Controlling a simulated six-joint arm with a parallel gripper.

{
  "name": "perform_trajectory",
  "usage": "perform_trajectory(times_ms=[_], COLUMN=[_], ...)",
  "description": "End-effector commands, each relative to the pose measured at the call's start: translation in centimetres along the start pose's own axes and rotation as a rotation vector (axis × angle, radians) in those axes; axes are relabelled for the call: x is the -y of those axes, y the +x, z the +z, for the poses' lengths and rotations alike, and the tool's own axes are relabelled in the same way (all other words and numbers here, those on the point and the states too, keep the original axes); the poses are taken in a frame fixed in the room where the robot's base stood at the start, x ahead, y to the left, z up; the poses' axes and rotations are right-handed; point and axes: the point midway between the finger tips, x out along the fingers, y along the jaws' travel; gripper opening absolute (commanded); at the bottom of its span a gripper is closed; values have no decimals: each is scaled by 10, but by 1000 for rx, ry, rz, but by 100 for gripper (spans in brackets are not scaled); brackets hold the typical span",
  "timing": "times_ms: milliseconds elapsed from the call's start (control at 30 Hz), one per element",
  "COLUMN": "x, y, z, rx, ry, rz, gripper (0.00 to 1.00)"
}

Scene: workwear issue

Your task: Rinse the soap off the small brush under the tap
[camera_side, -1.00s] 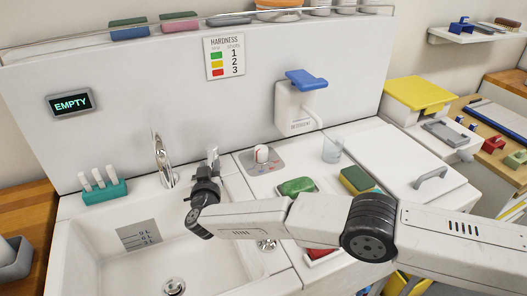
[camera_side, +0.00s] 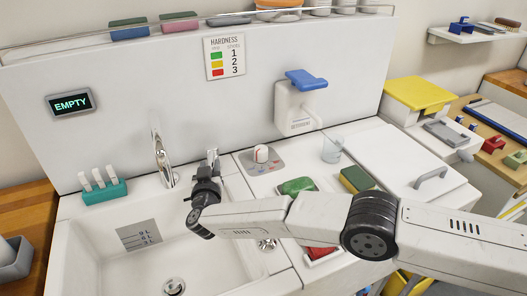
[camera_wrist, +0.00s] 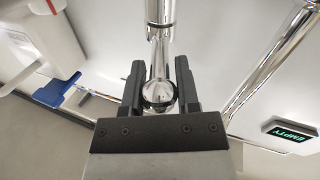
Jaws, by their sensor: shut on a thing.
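My gripper (camera_side: 210,170) is over the right side of the sink. In the wrist view its two dark fingers (camera_wrist: 158,90) are shut on a chrome tap lever (camera_wrist: 160,35) with a rounded end. The lever also shows just above the fingers in the side view (camera_side: 212,157). The curved chrome tap spout (camera_side: 161,160) stands to the left of my gripper, apart from it. No water stream is visible. I cannot make out the small brush for certain. A teal holder (camera_side: 104,192) with white handles stands at the sink's left back edge.
The white sink basin (camera_side: 190,255) looks empty, and a wall display (camera_side: 70,103) reads EMPTY. Right of the sink are a dial (camera_side: 262,155), green soap (camera_side: 297,186), a sponge (camera_side: 357,179) and a clear cup (camera_side: 332,150). A detergent dispenser (camera_side: 299,108) hangs behind.

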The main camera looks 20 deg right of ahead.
Motion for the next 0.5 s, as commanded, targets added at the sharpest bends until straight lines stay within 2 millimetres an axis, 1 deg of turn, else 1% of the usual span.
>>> perform_trajectory(times_ms=[167, 500], x=[-2, -8], y=[2, 2], z=[-2, -1], rx=[-11, -16], ry=[0, 1], rz=[-31, -95], gripper=[0, 0])
